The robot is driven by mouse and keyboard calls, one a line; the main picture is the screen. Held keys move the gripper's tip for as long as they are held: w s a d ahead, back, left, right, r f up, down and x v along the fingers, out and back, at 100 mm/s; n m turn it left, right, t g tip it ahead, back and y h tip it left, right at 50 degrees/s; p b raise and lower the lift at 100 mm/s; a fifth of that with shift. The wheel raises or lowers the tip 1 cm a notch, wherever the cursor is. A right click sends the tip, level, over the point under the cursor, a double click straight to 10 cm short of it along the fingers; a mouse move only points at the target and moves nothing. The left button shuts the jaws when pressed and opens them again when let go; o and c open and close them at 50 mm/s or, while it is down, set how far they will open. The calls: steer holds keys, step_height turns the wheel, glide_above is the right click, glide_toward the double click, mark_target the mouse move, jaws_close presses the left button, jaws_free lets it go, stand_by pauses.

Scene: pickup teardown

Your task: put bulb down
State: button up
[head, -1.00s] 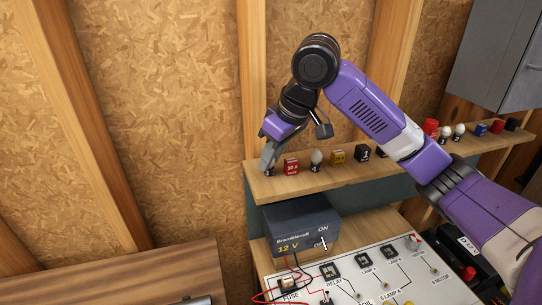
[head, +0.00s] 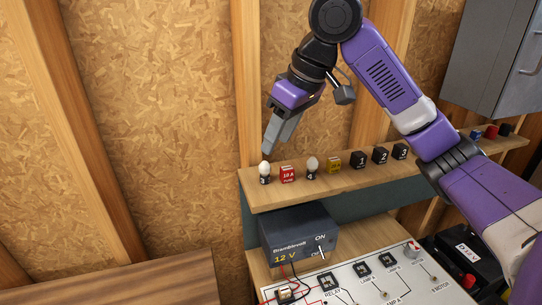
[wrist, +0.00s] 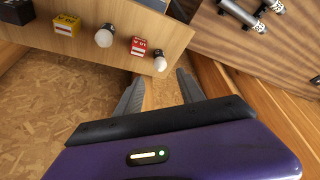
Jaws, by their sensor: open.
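A white bulb (head: 264,169) with a dark base stands upright at the left end of the wooden shelf (head: 300,190). It also shows in the wrist view (wrist: 160,63) at the shelf's end. My gripper (head: 270,148) is open and empty, just above and slightly behind this bulb, apart from it. In the wrist view its two fingers (wrist: 160,92) are spread with nothing between them. A second bulb (head: 312,165) stands further right, past a red 10 A fuse block (head: 288,175).
A yellow block (head: 333,161) and black numbered blocks (head: 358,159) continue the row to the right. Below are the 12 V supply box (head: 300,236) and a white circuit board (head: 375,272) with wires. An OSB wall with studs stands behind. Air left of the shelf is free.

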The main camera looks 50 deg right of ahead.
steer(key=v, duration=0.3)
steer(key=shift+s+r, duration=0.1)
steer(key=shift+r, duration=0.1)
steer(key=shift+a, duration=0.1)
